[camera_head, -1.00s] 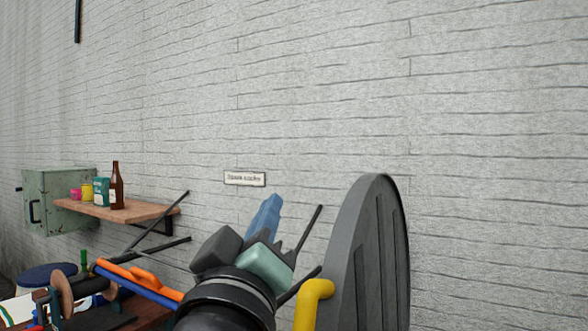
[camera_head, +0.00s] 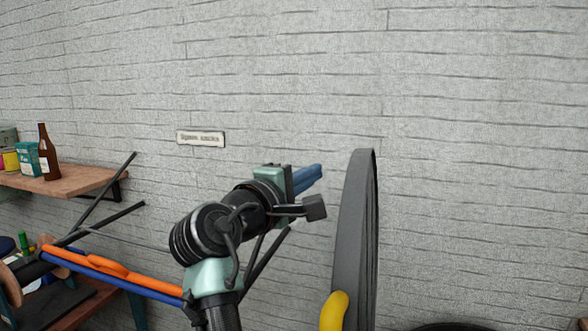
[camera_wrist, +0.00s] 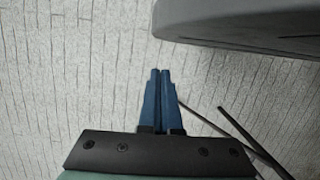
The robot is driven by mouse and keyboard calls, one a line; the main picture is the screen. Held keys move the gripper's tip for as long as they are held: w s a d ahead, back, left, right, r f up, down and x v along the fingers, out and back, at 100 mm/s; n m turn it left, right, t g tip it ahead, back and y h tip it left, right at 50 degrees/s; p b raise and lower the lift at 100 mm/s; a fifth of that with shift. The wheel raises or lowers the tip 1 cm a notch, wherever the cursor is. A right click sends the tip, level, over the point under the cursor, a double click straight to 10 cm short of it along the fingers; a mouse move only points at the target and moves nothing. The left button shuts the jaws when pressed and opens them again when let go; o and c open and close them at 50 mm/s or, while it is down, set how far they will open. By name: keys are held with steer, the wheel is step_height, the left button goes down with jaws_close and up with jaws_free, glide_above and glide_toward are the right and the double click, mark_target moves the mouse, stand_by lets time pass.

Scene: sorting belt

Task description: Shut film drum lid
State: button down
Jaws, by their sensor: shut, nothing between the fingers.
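The grey round lid (camera_head: 355,230) stands open and upright at the right of the head view, seen nearly edge-on. A yellow bent part (camera_head: 334,312) shows at its lower left. My gripper (camera_head: 318,170) is just left of the lid near its upper part, with its blue fingers pointing right towards it. In the wrist view the two fingers (camera_wrist: 160,72) are shut together and empty. The grey lid (camera_wrist: 245,22) fills the top right there, and a gap shows between it and the fingertips. A dark curved rim (camera_head: 460,327), perhaps the drum, only peeks in at the bottom edge.
A wooden shelf (camera_head: 75,182) with a brown bottle (camera_head: 48,153) and tins is on the wall at left. A small sign (camera_head: 201,138) hangs on the brick wall. The space right of the lid is clear.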

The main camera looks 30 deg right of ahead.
steer(key=s+d+p, duration=0.1)
steer(key=s+d, duration=0.1)
steer(key=s, duration=0.1)
steer(key=shift+d+r+p, duration=0.2)
steer(key=shift+d+p, duration=0.15)
steer(key=shift+d, duration=0.05)
steer(key=shift+w, duration=0.1)
